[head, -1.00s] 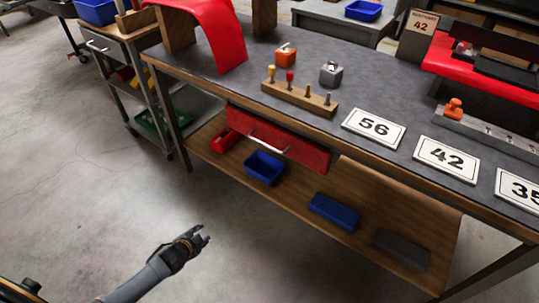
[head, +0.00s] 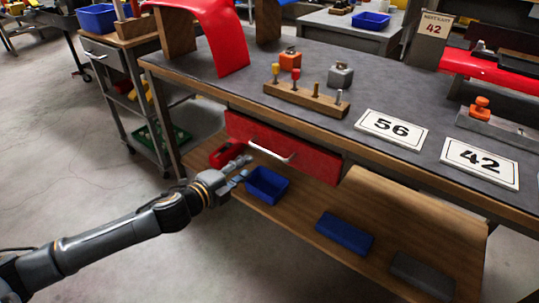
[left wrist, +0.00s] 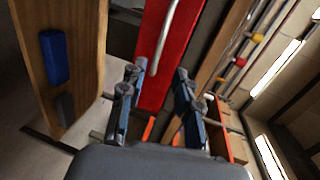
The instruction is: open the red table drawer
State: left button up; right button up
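The red drawer (head: 315,160) is under the front edge of the grey-topped table and looks closed. Its silver bar handle (head: 272,152) runs along the middle of the red front. In the left wrist view the red drawer front (left wrist: 152,88) and its handle (left wrist: 164,40) lie ahead of the fingers. My left gripper (head: 244,168) is open and empty, just short of the handle's left end in the head view. The fingers of my left gripper (left wrist: 158,78) are spread apart in the wrist view, with no contact visible. My right gripper is out of view.
The lower wooden shelf holds a red bin (head: 225,154), a blue bin (head: 266,185), a blue block (head: 344,233) and a grey block (head: 422,275). The tabletop holds a wooden peg rack (head: 305,98) and number cards. A cart (head: 120,85) stands at left. Floor at front left is clear.

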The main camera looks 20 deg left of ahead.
aim_at(269, 153)
pick_arm(q)
jog(key=shift+b+x, duration=0.8)
jog(key=shift+x, duration=5.15)
grip_shut()
